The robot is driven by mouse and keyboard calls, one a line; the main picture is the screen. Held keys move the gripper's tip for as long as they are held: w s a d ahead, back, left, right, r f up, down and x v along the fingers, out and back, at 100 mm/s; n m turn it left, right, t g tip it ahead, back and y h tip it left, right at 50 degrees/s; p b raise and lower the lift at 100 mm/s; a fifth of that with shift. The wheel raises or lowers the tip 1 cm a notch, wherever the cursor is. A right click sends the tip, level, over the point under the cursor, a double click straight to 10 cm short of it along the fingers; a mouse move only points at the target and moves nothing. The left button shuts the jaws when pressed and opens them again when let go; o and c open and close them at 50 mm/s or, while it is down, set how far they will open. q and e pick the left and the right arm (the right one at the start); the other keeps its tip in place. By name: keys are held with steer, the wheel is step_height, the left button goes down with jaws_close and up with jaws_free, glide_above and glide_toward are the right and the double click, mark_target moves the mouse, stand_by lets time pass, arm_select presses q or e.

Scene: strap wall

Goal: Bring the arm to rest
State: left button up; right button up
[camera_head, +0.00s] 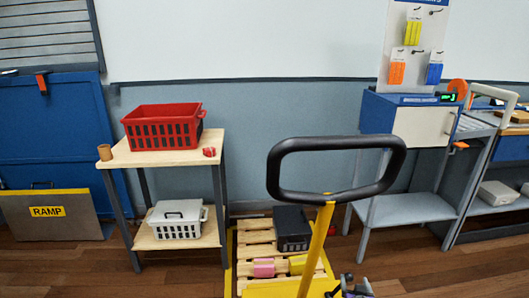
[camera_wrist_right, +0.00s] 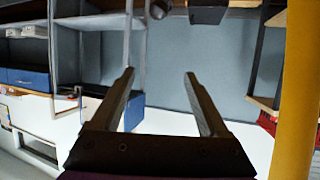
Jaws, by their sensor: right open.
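My right gripper (camera_head: 350,286) shows at the bottom edge of the head view, dark and small, just right of the yellow handle post (camera_head: 318,245). In the right wrist view my right gripper (camera_wrist_right: 160,76) has its two fingers spread wide with nothing between them. The yellow post (camera_wrist_right: 296,100) stands upright along the right side of that view, apart from the fingers. My left gripper is in neither view.
A pallet truck's black loop handle (camera_head: 337,143) rises in front. A wooden pallet (camera_head: 257,237) carries a dark crate (camera_head: 292,230) and small packages. A shelf table (camera_head: 160,157) with a red basket (camera_head: 163,127) stands left, a grey cart (camera_head: 407,208) right. Floor (camera_head: 440,272) at lower right looks clear.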

steer(key=s+a+r+g, duration=0.3)
steer(key=s+a+r, duration=0.15)
steer(key=s, duration=0.45)
steer(key=s+a+n+g+y, duration=0.1)
steer(key=s+a+g+y, duration=0.2)
steer(key=s, duration=1.2)
steer(key=s+a+n+g, duration=0.2)
steer(key=s+a+g, duration=0.15)
steer(key=s, duration=1.15)
arm_select(q)
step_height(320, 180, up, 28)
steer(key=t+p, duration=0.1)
steer(key=p, duration=2.4)
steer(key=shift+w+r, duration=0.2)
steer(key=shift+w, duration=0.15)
arm_select(e)
step_height(320, 180, up, 28)
steer(key=t, duration=0.1)
steer(key=shift+w+a+t, duration=0.3)
steer(key=shift+a+t, duration=0.05)
steer(key=shift+a, duration=0.1)
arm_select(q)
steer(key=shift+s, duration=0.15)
arm_select(e)
steer(key=shift+s+r, duration=0.1)
steer(key=shift+s, duration=0.05)
